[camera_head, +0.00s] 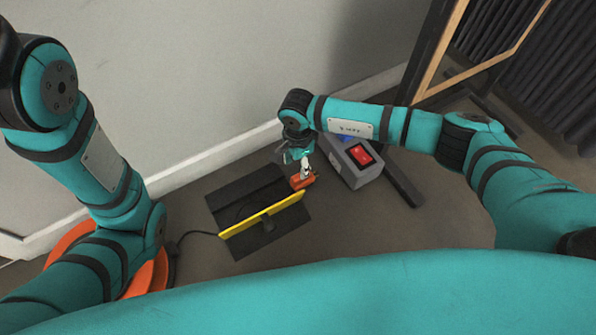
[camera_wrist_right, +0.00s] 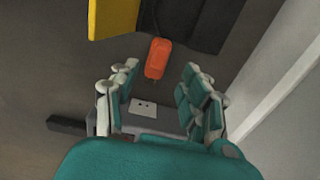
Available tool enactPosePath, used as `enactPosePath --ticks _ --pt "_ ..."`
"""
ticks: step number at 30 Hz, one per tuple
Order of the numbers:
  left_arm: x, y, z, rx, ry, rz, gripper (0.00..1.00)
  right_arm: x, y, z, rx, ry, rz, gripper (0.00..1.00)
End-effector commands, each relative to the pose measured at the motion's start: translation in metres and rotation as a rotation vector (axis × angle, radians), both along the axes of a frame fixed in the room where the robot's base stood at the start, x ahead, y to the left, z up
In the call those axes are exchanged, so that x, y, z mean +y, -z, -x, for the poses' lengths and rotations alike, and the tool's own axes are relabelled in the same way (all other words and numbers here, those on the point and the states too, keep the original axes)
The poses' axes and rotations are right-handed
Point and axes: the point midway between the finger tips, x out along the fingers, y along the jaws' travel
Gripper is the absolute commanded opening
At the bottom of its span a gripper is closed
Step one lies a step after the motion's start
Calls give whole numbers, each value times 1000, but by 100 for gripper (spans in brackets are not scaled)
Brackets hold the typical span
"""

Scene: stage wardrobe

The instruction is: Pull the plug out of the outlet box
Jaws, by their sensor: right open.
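An orange plug (camera_head: 303,182) shows just below my right gripper (camera_head: 302,160) in the head view. In the wrist view the plug (camera_wrist_right: 159,58) lies beyond the spread fingers of my right gripper (camera_wrist_right: 162,75), with clear space on both sides. The grey outlet box (camera_head: 347,176) with a red switch stands right of the gripper. Its pale socket face (camera_wrist_right: 144,107) shows between the fingers in the wrist view, with two dark holes and nothing in them. The plug looks apart from the box. My left arm is in view, but its gripper is not.
A yellow upright panel (camera_head: 262,215) stands on a black mat (camera_head: 224,203) left of the plug. An orange reel (camera_head: 148,278) sits partly behind my left arm, with a black cable (camera_head: 196,233) beside it. A wall skirting (camera_head: 200,170) runs behind. A wood-framed stand (camera_head: 438,55) is at the right.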

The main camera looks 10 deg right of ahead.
Motion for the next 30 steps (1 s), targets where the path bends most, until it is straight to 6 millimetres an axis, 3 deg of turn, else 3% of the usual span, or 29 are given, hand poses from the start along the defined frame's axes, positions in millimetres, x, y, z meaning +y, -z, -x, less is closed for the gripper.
enactPosePath --ticks 3,9,30 --pt "0 0 0 -1 0 -1 55 0 -23 0 -3 -2 -1 46" --pt "0 0 0 -1 0 -1 55 0 -45 0 0 -1 0 46" --pt "0 0 0 -1 0 -1 55 0 -49 1 1 -1 0 46"
